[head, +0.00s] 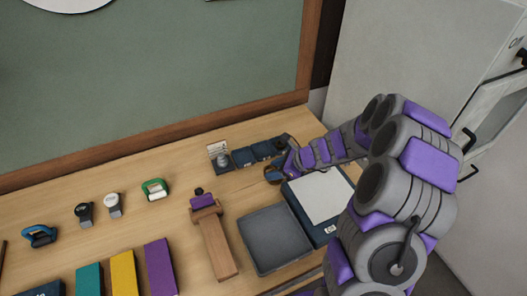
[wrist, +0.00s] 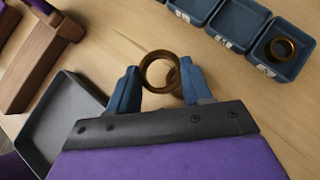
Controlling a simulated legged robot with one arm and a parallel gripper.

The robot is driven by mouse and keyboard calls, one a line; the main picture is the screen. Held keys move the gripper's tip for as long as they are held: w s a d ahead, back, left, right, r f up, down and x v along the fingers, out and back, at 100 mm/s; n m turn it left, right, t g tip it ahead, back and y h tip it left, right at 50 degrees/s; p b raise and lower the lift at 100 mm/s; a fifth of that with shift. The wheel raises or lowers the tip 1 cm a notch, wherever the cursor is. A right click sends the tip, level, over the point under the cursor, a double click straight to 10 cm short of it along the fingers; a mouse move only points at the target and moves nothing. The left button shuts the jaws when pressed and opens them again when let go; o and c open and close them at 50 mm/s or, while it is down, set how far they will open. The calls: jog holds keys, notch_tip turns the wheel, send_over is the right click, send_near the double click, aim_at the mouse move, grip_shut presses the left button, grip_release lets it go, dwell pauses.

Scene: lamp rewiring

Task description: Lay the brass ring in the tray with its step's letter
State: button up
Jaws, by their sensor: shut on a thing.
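A row of small dark blue trays is at the upper right of the wrist view. The nearest tray (wrist: 258,58) has a brass-coloured round part (wrist: 283,49) in it. The middle tray (wrist: 238,26) looks empty. White labels face the gripper, but their letters are too small to read. In the head view my gripper (head: 276,173) is just in front of the trays (head: 262,152); the ring is hard to make out there.
A larger grey tray (head: 275,240) lies empty, beside a white sheet on a dark blue base (head: 319,195). A wooden piece with a purple top (head: 212,235) stands left of it. Coloured blocks lie further left.

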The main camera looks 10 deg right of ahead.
jog(key=b, duration=0.2)
send_over(260, 152)
jog(key=s+d, duration=0.1)
jog(key=d, duration=0.2)
jog(key=shift+a+f, duration=0.25)
jog(key=shift+f, duration=0.55)
jog(key=shift+f+b, duration=0.8)
jog(key=shift+f, duration=1.05)
jog(key=shift+r, duration=0.15)
jog(key=shift+f, duration=0.35)
jog(key=shift+f+p, duration=0.25)
jog(key=shift+p, duration=0.05)
jog(key=o, duration=0.8)
jog(key=shift+s, duration=0.1)
jog(key=shift+o, duration=0.2)
jog(key=shift+f, duration=0.1)
